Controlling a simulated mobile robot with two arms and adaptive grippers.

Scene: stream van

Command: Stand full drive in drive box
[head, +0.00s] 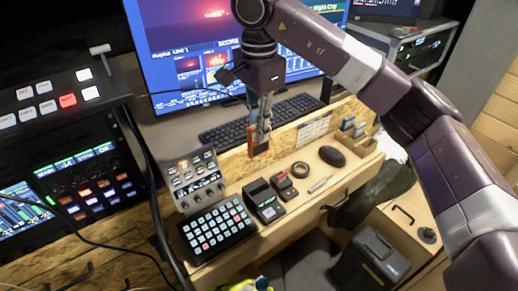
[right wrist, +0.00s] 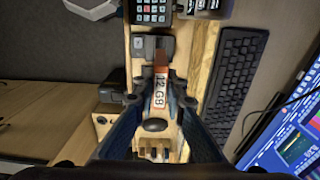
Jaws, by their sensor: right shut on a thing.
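An orange drive (head: 258,142) with a white label hangs upright from my right gripper (head: 262,118), above the wooden desk in front of the keyboard. In the right wrist view the drive (right wrist: 161,88) shows its label, and the fingers of my right gripper (right wrist: 160,100) are shut on it from both sides. A wooden box (head: 362,146) with compartments, likely the drive box, stands at the desk's right end, with several small blue and grey items upright in it. It also shows at the bottom of the right wrist view (right wrist: 176,154), partly hidden. My left gripper is not in view.
Two small devices (head: 264,201) (head: 283,187) and a keypad (head: 217,231) stand front left. The keyboard (head: 250,120) and monitor (head: 170,60) are behind.

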